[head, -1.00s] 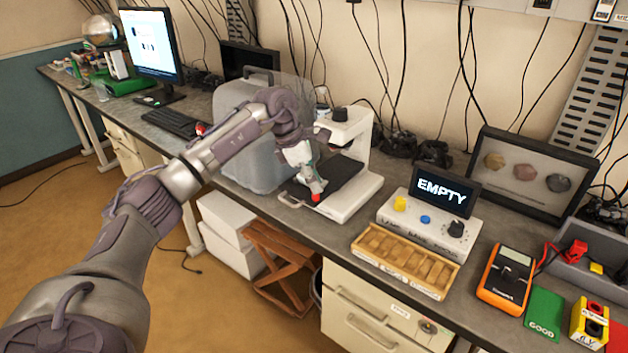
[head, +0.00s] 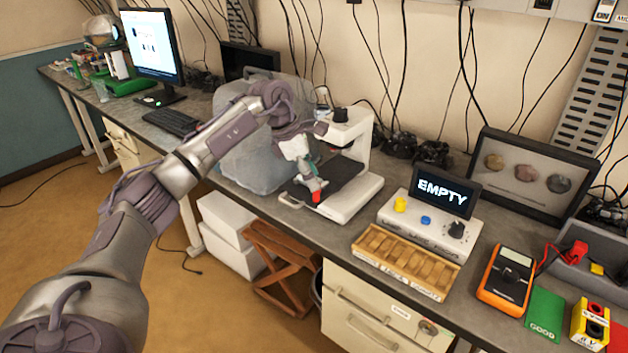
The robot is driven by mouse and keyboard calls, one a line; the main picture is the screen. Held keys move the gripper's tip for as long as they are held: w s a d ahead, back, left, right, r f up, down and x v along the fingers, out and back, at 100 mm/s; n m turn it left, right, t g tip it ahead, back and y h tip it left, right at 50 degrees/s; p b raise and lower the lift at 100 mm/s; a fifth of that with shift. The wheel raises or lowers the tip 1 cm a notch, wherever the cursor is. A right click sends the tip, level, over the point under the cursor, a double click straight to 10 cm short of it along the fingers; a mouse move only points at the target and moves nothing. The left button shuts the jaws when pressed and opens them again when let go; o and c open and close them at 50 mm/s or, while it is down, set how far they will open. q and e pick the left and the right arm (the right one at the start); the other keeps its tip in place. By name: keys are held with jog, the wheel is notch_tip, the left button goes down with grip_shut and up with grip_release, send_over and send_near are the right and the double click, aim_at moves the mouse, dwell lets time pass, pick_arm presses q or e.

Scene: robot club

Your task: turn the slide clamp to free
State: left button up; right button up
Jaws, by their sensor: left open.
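A white stand device with a black bed (head: 345,180) stands on the workbench, with a dark knob on top of its column. A small red piece (head: 316,197) shows at the front left of the bed; it looks like the slide clamp's end, but its shape is too small to read. My left gripper (head: 312,184) reaches down from the left, open, with its fingers just above the red piece. I cannot tell whether they touch it. The gripper and wrist hide part of the bed. My right gripper is out of view.
A clear grey bin (head: 250,150) stands close behind my left arm. To the right are a control box (head: 425,225) reading EMPTY, a wooden slotted tray (head: 405,262) and an orange multimeter (head: 505,280). The bench's front edge runs below the device.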

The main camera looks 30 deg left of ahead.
pick_arm(q)
jog(key=v, duration=1)
